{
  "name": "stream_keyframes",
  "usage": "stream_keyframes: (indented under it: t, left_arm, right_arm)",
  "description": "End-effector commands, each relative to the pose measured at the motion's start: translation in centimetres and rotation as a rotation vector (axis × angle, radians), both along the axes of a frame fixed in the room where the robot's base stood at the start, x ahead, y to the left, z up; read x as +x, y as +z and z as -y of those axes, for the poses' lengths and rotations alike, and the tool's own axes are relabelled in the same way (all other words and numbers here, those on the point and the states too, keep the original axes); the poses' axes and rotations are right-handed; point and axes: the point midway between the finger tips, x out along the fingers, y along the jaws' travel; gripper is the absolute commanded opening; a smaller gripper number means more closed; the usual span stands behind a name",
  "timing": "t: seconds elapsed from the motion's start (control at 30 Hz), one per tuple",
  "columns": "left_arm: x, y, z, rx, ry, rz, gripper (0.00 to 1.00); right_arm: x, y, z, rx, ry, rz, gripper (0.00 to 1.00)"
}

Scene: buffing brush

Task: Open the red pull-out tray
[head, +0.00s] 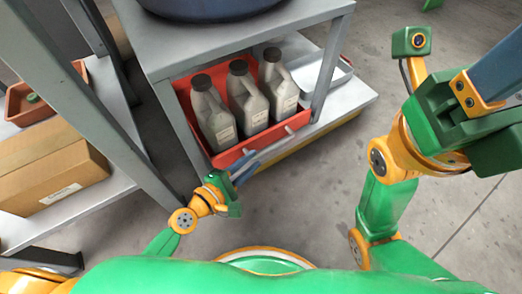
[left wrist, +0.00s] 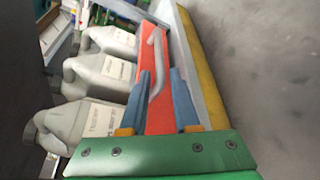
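The red pull-out tray (head: 228,157) sits on the lower level of a grey metal bench and holds three grey jugs (head: 249,98). A light grey bar handle (left wrist: 157,62) runs along its red front. My left gripper (head: 250,165) is at the tray front, low over the floor. In the left wrist view, its two blue fingers (left wrist: 162,88) stand apart on either side of the handle, with a gap visible. Contact cannot be told. My right arm is at the right of the head view, away from the tray; its blue finger part (head: 499,68) is cut off by the edge.
The bench (head: 235,36) has legs on both sides of the tray and a yellow lower edge (left wrist: 205,65). A light metal tray (head: 322,77) lies to the right on the lower level. At left, a shelf holds a cardboard box (head: 45,165). The floor (head: 310,195) in front is clear.

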Motion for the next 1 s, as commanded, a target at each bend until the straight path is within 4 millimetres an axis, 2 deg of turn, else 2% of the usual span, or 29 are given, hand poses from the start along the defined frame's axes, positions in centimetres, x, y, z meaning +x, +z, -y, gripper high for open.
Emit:
stream_keyframes:
  t: [0.1, 0.3, 0.57, 0.6, 0.7, 1.0]
  left_arm:
    - [2.0, -0.2, 1.4, -0.004, 0.003, 0.001, 0.30]
    - [4.5, -1.0, 3.2, 0.003, 0.001, 0.000, 0.30]
    - [4.9, -1.1, 3.5, 0.004, 0.000, 0.000, 0.30]
    - [4.9, -1.1, 3.5, 0.004, 0.000, 0.000, 0.27]
    - [4.9, -1.1, 3.5, 0.005, 0.000, 0.000, 0.00]
    - [4.9, -1.1, 3.5, 0.006, 0.000, -0.001, 0.00]
  right_arm:
    - [0.0, 0.2, 0.0, -0.001, 0.000, 0.001, 0.50]
    - [-0.3, -0.2, -0.1, 0.000, 0.000, 0.010, 0.50]
    - [-0.3, -0.2, -0.1, 0.000, 0.000, 0.010, 0.50]
    - [-0.3, -0.2, -0.1, 0.000, 0.000, 0.010, 0.50]
    - [-0.3, -0.2, -0.1, 0.000, 0.000, 0.010, 0.50]
    - [-0.2, -0.2, -0.1, -0.001, 0.001, 0.008, 0.50]
